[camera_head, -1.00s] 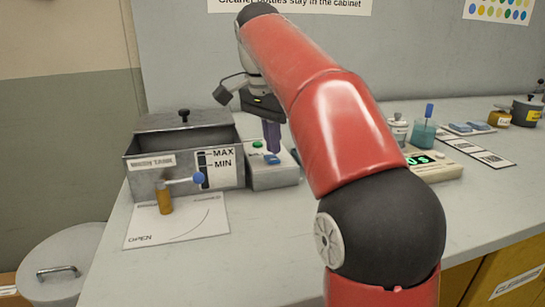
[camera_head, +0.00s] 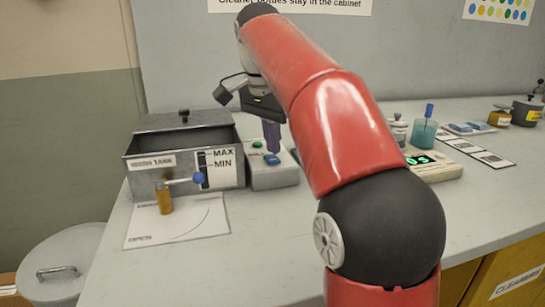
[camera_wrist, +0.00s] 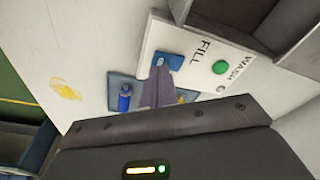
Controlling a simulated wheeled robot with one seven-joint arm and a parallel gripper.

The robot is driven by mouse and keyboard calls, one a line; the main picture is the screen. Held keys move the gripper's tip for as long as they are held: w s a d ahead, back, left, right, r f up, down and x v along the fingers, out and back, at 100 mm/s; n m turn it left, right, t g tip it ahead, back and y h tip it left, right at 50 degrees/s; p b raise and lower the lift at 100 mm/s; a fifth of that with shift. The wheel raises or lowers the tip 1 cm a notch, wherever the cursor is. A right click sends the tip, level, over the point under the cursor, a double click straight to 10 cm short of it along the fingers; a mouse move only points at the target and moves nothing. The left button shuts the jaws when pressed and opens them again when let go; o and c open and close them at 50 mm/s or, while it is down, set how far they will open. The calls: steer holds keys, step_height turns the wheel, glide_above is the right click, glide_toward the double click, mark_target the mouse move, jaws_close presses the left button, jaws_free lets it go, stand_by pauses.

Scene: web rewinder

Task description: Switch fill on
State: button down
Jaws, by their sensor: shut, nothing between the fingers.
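The control box (camera_head: 287,178) stands on the bench against the right side of the metal tank. It carries a blue switch (camera_head: 271,160) and a green button (camera_head: 257,144). In the wrist view the blue switch (camera_wrist: 152,62) lies beside the word FILL, and the green button (camera_wrist: 220,67) lies beside the word WASH. My gripper (camera_head: 273,152) points down at the blue switch with its fingers together and empty. In the wrist view the fingertips (camera_wrist: 160,66) overlap the switch; I cannot tell whether they touch it. The fingers hide part of the switch, and its position is unclear.
A box with a green display (camera_head: 435,166) and a beaker (camera_head: 424,134) stand to the right.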

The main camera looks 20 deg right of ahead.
mark_target(273, 160)
steer(key=shift+f+b, duration=0.65)
steer(key=shift+f, duration=0.2)
stand_by(0.4)
step_height(273, 160, up, 5)
steer(key=p, duration=0.5)
steer(key=shift+r, duration=1)
